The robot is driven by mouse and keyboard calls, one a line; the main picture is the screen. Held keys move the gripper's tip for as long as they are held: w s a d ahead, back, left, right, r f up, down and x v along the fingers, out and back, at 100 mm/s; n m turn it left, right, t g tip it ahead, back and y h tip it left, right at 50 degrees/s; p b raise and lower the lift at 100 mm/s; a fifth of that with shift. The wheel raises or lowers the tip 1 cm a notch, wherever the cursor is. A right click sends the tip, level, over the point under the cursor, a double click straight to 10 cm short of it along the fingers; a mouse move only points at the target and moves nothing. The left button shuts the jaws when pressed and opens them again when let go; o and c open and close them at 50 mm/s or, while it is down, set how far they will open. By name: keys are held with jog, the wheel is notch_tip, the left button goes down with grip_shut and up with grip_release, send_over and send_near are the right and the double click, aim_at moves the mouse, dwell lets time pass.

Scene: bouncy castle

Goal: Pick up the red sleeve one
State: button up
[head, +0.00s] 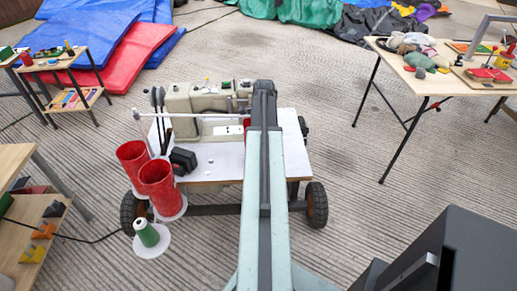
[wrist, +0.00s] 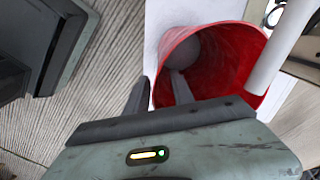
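In the wrist view a red sleeve (wrist: 228,75), round and open at the top, stands before my gripper (wrist: 159,76). The fingers are apart: one reaches inside the sleeve and the other is outside, with the near wall between them. I cannot tell whether either finger touches the wall. In the head view my arm hides my gripper, and a bit of red (head: 246,123) shows beside the arm's end. Two more red sleeves, a rear one (head: 130,158) and a front one (head: 158,178), stand at the sewing table's left side.
The white-topped sewing table (head: 215,158) carries a beige sewing machine (head: 185,98). A green cone (head: 146,233) stands on a white disc at its left. A pale bar (wrist: 290,35) passes close beside the sleeve. A side table (head: 440,80) is at right; ribbed floor lies between.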

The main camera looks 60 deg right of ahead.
jog(key=shift+r, duration=0.1)
grip_shut()
dwell(1.2)
